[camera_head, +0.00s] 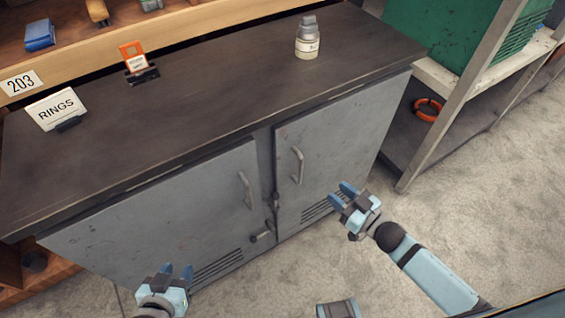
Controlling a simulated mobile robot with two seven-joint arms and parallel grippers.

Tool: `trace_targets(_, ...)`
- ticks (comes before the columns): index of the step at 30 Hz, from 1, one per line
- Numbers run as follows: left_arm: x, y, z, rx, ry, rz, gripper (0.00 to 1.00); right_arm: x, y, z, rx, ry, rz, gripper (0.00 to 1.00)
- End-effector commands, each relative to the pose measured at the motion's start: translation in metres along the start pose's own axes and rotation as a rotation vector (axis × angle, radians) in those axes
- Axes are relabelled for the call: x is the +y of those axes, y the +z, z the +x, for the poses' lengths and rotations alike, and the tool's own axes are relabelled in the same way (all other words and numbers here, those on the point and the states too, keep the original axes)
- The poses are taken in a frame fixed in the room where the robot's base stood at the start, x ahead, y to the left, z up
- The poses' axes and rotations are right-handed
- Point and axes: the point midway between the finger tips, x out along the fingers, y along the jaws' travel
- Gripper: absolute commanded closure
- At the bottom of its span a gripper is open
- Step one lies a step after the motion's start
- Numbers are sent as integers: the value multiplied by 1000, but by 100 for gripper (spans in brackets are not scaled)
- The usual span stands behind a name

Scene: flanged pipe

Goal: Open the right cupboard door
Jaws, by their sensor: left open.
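The grey cupboard's right door (342,140) looks closed, with a vertical bar handle (297,165) near its left edge. The left door (160,215) has its own handle (245,190) near its right edge; I cannot tell whether it is fully closed. My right gripper (341,194) is open and empty, in front of the lower part of the right door, to the right of and below its handle. My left gripper (178,270) is open and empty, low in front of the left door. Neither gripper touches a handle.
A latch (263,232) sits low between the doors. The dark worktop (200,120) carries a white bottle (307,38), a RINGS sign (57,108) and an orange card (134,57). A metal rack (460,95) stands at right. The concrete floor (440,215) in front is clear.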

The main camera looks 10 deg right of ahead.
Motion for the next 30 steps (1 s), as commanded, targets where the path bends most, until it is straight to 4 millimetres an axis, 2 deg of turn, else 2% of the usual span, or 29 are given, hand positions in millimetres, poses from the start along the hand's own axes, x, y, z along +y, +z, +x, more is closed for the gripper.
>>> trace_targets(5,1,4,2,-3,3,-2,57,1,3,4,8,-14,1,61)
trace_targets(8,2,4,2,-3,4,-3,57,1,2,14,10,-14,0,61)
trace_targets(21,3,6,4,3,3,-1,57,0,2,102,10,-12,1,61)
trace_targets(25,2,5,4,8,3,3,57,0,2,122,10,-12,0,61)
trace_targets(30,2,5,3,10,3,7,57,-1,2,136,8,-12,0,61)
